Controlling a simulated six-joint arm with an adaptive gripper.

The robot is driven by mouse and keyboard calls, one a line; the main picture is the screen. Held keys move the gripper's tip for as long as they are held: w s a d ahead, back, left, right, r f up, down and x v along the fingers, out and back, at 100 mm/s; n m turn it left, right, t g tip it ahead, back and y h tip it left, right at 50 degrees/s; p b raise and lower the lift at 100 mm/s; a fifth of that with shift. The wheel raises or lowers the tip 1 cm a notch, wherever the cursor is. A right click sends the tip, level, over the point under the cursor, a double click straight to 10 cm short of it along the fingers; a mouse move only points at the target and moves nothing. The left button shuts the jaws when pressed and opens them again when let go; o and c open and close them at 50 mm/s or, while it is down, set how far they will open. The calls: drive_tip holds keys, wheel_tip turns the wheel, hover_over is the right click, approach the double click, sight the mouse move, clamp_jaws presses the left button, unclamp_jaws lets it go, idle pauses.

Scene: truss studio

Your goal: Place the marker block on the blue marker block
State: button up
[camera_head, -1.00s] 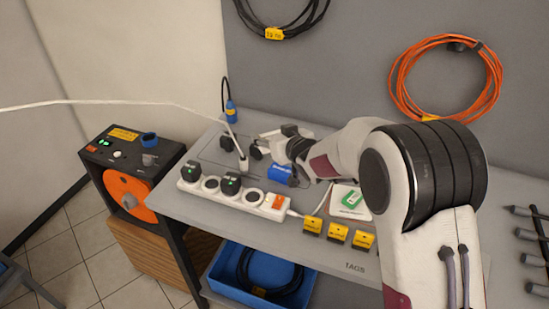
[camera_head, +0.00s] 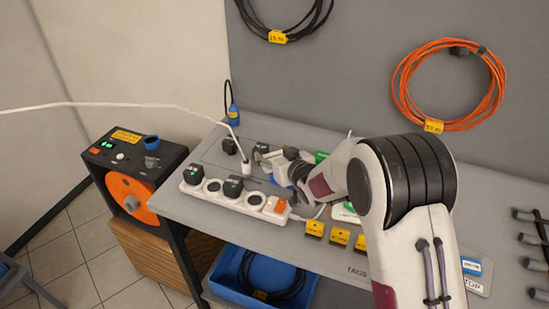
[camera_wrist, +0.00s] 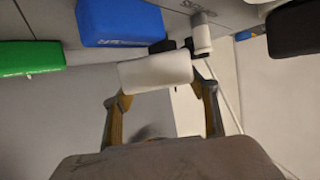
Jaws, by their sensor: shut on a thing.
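My gripper (camera_wrist: 160,95) is shut on a white marker block (camera_wrist: 155,72), held across the fingertips in the wrist view. In the head view the blue block is mostly hidden by my gripper. A green block (camera_wrist: 28,58) lies to its left in the wrist view.
A white power strip (camera_head: 232,195) with black plugs runs along the bench's front left. A white plug with a cable (camera_head: 246,167) stands behind it. Yellow tags (camera_head: 340,236) lie along the front edge. A blue bin (camera_head: 225,280) is below.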

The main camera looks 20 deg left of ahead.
drive_tip(key=shift+f, duration=0.7)
drive_tip(key=shift+f, duration=0.1)
drive_tip(key=o, duration=1.2)
drive_tip(key=shift+s+d+r, duration=0.15)
drive_tip(key=shift+r, duration=0.05)
drive_tip(key=shift+v, duration=5.75)
drive_tip(key=shift+r, duration=0.1)
